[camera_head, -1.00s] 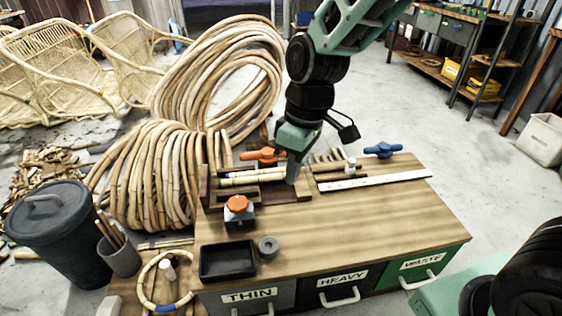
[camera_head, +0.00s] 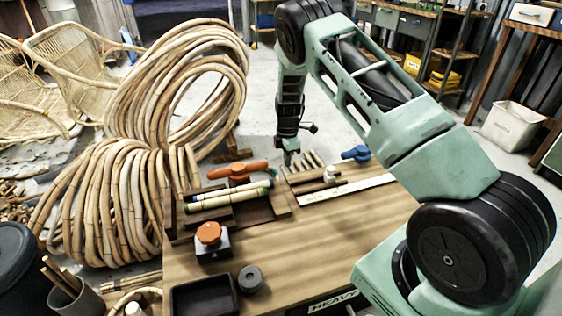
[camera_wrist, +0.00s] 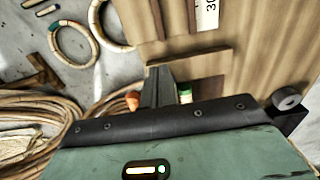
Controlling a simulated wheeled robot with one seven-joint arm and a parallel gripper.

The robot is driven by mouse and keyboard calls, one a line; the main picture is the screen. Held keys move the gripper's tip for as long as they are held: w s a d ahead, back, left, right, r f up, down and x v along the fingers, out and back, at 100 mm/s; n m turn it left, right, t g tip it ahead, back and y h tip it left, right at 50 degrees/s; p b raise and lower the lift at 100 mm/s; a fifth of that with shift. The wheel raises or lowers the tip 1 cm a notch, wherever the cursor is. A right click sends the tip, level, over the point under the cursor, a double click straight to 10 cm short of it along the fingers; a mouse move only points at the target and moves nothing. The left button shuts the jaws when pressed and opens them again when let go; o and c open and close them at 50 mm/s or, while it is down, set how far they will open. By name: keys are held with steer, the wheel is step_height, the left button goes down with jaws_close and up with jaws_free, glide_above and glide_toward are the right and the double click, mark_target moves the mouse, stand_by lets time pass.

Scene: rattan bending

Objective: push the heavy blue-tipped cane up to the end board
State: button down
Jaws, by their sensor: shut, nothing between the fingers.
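Two pale canes lie side by side in a dark wooden tray (camera_head: 283,210) in the head view. The rear cane (camera_head: 225,190) seems to have a blue tip at its right end; the front cane (camera_head: 225,201) looks greenish there. A raised board (camera_head: 168,215) closes the tray's left end. My gripper (camera_head: 291,158) is shut and empty, pointing down behind the tray's right end, apart from the canes. In the wrist view its fingers (camera_wrist: 157,86) are together beside a green cane tip (camera_wrist: 185,92). The rest of the canes is hidden there by the gripper body.
An orange-handled clamp (camera_head: 238,170) stands behind the canes and an orange-knobbed block (camera_head: 209,242) in front. A blue-handled clamp (camera_head: 356,153) and a white ruler (camera_head: 347,189) lie to the right. A black tray (camera_head: 203,295) and grey ring (camera_head: 250,278) sit in front. The right benchtop is clear.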

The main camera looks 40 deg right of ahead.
mark_target(258, 183)
step_height(258, 183, down, 8)
steer(key=shift+r+b, duration=0.25)
steer(key=shift+b, duration=0.5)
steer(key=shift+w+a, duration=0.2)
steer(key=shift+a, duration=0.45)
steer(key=shift+w+a, duration=0.15)
steer(key=shift+a, duration=0.45)
steer(key=shift+w+a, duration=0.2)
steer(key=shift+a, duration=0.5)
steer(key=a, duration=0.2)
steer(key=w+a, duration=0.1)
steer(key=a, duration=0.1)
steer(key=w+a, duration=0.1)
steer(key=a, duration=0.1)
steer(key=shift+a+r, duration=0.1)
steer(key=shift+a, duration=0.2)
steer(key=shift+s+d, duration=0.1)
